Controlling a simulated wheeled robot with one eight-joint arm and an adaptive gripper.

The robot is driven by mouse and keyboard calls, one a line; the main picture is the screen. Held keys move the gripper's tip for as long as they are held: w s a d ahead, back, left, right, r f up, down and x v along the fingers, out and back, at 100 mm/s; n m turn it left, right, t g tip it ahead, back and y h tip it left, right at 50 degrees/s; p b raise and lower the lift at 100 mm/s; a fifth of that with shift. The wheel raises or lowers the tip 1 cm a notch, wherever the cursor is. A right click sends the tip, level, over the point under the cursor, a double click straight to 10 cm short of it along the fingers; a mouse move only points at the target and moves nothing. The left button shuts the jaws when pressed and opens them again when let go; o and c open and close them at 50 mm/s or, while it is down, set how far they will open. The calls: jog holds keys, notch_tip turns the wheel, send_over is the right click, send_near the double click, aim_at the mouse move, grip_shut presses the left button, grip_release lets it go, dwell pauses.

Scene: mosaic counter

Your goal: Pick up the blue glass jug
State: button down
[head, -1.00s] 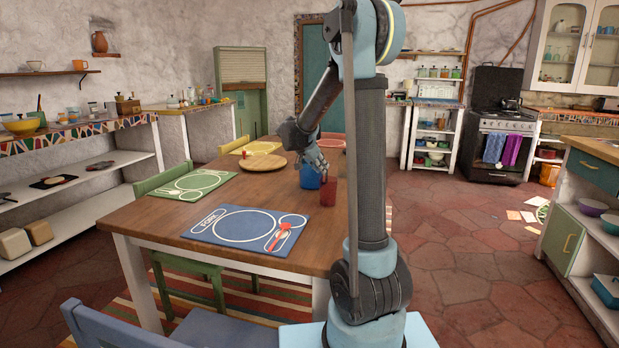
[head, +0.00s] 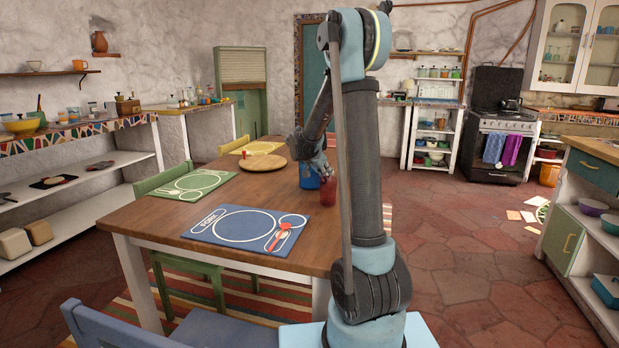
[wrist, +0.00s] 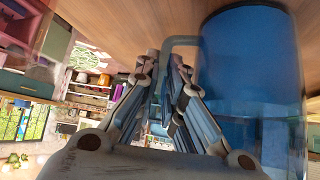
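The blue glass jug (head: 309,178) stands on the wooden dining table, partly hidden by my gripper and the red cup. In the wrist view the blue glass jug (wrist: 250,90) fills the right side, with its pale blue handle (wrist: 180,42) reaching left. My gripper (wrist: 165,68) has its fingers drawn close together on either side of this handle, and appears shut on it. In the head view my gripper (head: 316,160) is at the jug's upper part; its fingers are too small to tell apart there.
A red cup (head: 328,191) stands right in front of the jug. A round wooden board (head: 262,163) lies to its left. Blue (head: 215,234), green (head: 165,187) and yellow (head: 245,149) placemats lie on the table (head: 150,219). A blue chair (head: 200,330) stands at the near side.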

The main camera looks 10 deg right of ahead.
jog(key=shift+r, duration=0.1)
dwell(0.3)
notch_tip(320, 180, up, 28)
dwell(0.8)
dwell(0.5)
